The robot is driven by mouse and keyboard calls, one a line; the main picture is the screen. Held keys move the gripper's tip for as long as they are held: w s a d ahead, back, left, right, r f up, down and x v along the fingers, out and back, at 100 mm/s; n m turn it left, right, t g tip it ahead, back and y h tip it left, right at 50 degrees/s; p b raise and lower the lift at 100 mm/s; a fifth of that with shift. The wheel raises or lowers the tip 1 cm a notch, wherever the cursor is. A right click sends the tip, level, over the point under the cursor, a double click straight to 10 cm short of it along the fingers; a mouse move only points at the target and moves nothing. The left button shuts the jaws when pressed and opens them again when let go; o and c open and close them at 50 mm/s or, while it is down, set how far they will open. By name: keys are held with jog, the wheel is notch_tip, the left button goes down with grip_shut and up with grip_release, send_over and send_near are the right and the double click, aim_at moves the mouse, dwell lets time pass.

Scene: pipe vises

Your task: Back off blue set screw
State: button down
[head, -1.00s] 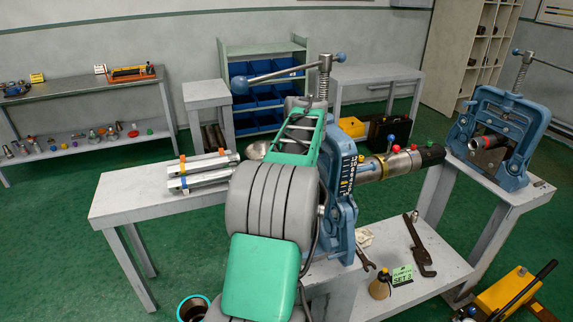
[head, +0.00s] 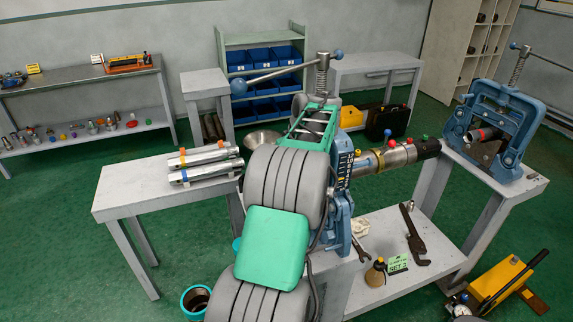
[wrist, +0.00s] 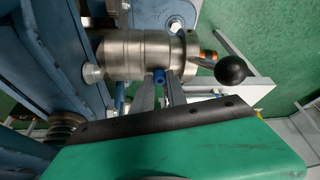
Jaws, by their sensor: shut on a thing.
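The blue set screw (wrist: 159,75) shows in the wrist view, on the side of a silver metal collar (wrist: 135,55) around the pipe. My gripper (wrist: 160,88) is shut on the screw, its two grey fingers on either side of it. In the head view the pipe assembly (head: 400,155) sticks out to the right of the near blue vise (head: 340,190), with yellow, red and green knobs on top. The blue screw and my fingers are hidden there behind my arm and the vise.
A lever with a black ball (wrist: 232,70) stands right of the fingers in the wrist view. A second blue vise (head: 500,125) stands at the right. A wrench (head: 414,235) and an oil can (head: 375,273) lie on the lower shelf. Bars (head: 205,163) rest on the left table.

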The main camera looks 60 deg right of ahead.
jog(key=c, duration=1.3)
grip_release()
jog(key=shift+f, duration=0.15)
jog(key=v, duration=0.8)
jog(key=shift+p, duration=0.4)
jog(key=shift+f, duration=0.1)
